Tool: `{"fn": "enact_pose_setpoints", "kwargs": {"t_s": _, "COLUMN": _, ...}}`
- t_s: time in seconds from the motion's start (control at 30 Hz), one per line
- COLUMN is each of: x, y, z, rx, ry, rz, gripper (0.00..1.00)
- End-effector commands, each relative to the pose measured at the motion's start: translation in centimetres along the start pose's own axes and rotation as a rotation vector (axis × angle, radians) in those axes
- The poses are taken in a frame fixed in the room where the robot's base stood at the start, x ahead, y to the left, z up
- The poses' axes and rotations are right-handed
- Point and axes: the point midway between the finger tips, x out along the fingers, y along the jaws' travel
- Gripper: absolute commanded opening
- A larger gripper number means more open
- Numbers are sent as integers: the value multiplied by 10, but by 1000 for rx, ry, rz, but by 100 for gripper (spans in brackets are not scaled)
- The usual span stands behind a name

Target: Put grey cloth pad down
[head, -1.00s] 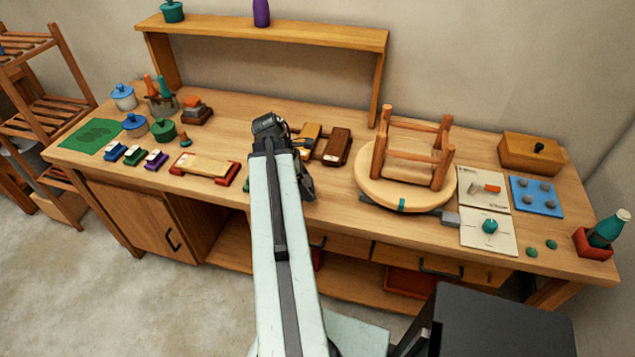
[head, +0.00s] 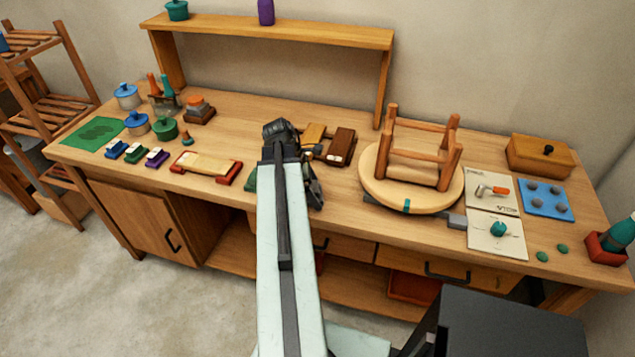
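My gripper (head: 314,192) is over the front middle of the workbench, at the end of my pale arm. It is seen from behind, and its dark fingers are mostly hidden by the arm. I cannot tell whether it is open or shut, or whether it holds anything. I cannot make out a grey cloth pad for certain in this view. A blue mat (head: 531,191) with several grey round spots lies at the right of the bench (head: 330,222).
An upturned stool (head: 415,170) rests on a round board (head: 383,198) right of my gripper. Brown blocks (head: 341,147) lie just behind it. A cream block in a red-ended holder (head: 207,166) lies to the left. Bare bench shows between this holder and the back shelf (head: 280,32).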

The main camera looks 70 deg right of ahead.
Motion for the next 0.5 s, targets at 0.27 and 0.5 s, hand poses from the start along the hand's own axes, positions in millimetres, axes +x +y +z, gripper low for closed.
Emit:
{"fn": "enact_pose_setpoints", "kwargs": {"t_s": 0.27, "x": -11, "y": 0, "z": 3, "rx": 0, "ry": 0, "rz": 0, "gripper": 98}}
{"fn": "enact_pose_setpoints", "kwargs": {"t_s": 0.5, "x": -57, "y": 0, "z": 6, "rx": 0, "ry": 0, "rz": 1, "gripper": 98}}
